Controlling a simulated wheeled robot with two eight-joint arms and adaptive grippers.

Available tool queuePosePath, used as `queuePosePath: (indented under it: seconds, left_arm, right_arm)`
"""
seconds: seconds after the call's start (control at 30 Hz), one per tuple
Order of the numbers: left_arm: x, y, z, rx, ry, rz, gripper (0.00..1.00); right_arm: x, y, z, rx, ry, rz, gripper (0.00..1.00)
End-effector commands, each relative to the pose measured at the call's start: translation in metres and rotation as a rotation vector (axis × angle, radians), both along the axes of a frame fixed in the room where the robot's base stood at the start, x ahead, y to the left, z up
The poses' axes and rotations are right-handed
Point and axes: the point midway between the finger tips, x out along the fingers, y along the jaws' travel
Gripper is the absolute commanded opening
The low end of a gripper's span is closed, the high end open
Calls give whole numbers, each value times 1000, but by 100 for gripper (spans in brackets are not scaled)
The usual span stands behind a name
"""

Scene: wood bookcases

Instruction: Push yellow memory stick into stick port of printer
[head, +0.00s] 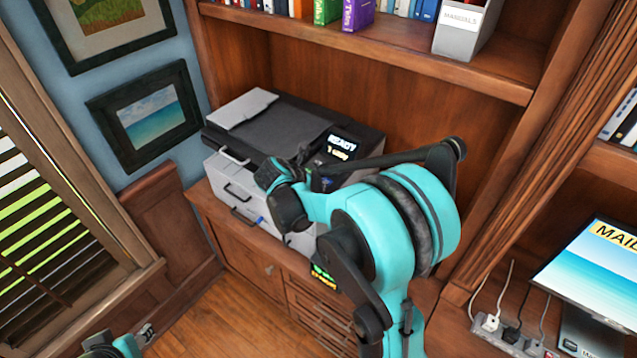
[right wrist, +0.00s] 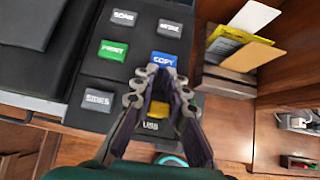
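The grey and black printer (head: 285,125) stands on the cabinet counter, and its lit screen (head: 342,146) reads READY. My right gripper (head: 302,156) is over the printer's control panel. In the right wrist view my right gripper's fingers (right wrist: 161,78) converge over the panel near the blue COPY button (right wrist: 165,60). A yellow piece (right wrist: 159,108), probably the memory stick, shows between the fingers just above the USB label. Whether the fingertips touch each other or the piece is unclear. The port opening is hidden. My left gripper (head: 146,333) is low at the left, partly cut off.
More panel buttons, including a green one (right wrist: 113,51), surround the fingers. A paper holder (right wrist: 232,78) stands right of the printer in the wrist view. A shelf (head: 400,50) overhangs behind the printer. A power strip (head: 510,338) and monitor (head: 595,275) are at the right.

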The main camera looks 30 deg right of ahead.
Motion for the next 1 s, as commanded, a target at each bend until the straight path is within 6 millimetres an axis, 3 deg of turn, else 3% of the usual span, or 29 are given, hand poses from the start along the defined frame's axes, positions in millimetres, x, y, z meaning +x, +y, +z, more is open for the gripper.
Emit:
queuePosePath:
  seconds: [0.03,0.07,0.47,1.0]
  left_arm:
    - [0,0,0,0,0,0,40]
    - [0,0,0,0,0,0,40]
    - [0,0,0,0,0,0,40]
    - [0,0,1,0,0,0,40]
  right_arm:
    - [0,0,0,2,0,-1,30]
    - [0,0,0,2,0,-1,37]
    - [-2,4,4,2,0,1,37]
    - [-32,70,75,1,0,2,37]
